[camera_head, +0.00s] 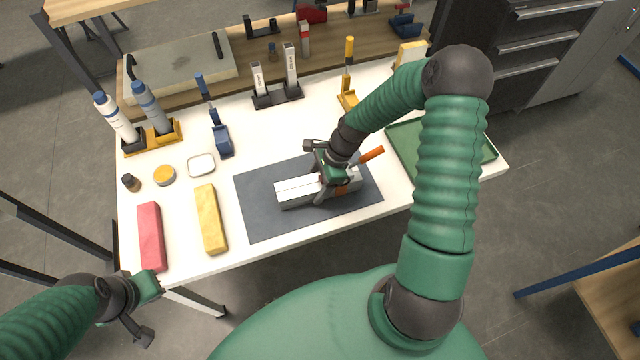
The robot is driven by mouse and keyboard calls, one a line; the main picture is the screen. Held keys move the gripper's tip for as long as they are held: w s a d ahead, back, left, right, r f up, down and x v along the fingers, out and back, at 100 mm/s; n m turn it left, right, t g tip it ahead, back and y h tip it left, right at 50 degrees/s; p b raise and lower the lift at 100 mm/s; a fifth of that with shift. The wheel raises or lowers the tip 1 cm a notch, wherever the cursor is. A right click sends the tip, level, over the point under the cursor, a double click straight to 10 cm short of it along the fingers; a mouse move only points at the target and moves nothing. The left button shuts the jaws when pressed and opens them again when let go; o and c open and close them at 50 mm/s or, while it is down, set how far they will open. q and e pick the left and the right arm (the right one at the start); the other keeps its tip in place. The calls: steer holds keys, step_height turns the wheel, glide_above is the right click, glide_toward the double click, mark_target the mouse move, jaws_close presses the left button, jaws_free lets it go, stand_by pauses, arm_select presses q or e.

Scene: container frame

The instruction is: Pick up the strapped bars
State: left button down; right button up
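The strapped bars (297,190) are a pale, light-grey bundle lying on the dark grey mat (262,217) at the middle front of the white table. An orange piece (371,155) sticks out beyond the right end of the bundle. My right gripper (328,190) comes down from above over the right part of the bars, with a finger on the near side. The far finger is hidden, so I cannot tell whether it grips them. My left gripper (148,312) is at the lower left, off the table's front edge, with its fingers apart and nothing between them.
A red block (150,237) and a yellow block (211,219) lie left of the mat. Bottles in a yellow holder (163,137), a blue tool (221,139) and an upright stand (277,96) are behind. A green tray (405,140) lies right, partly behind my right arm.

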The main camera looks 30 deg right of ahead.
jaws_close()
steer(key=shift+d+r, duration=0.1)
steer(key=shift+r, duration=0.05)
stand_by(0.4)
